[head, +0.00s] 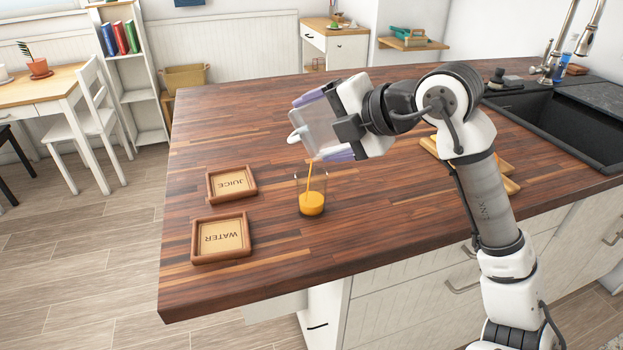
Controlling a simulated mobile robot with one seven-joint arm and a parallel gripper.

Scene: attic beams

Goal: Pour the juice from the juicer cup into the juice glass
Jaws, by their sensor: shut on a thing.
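My gripper (326,125) is shut on the juicer cup (314,129), a translucent cup with a small white spout at its left side. The cup is held tilted above the counter. A thin orange stream of juice (310,175) runs down from it into the clear juice glass (298,187). The glass stands upright on the counter below the cup, with orange juice (312,204) in its lower part. My gripper is above the glass and apart from it. The inside of the cup is mostly hidden by my gripper.
Two wooden trays, labelled JUICE (211,198) and WATER (196,251), lie empty to the left of the glass. A wooden board (510,186) lies partly behind my arm. A dark sink (560,120) is at the right. The counter (230,120) behind the trays is clear.

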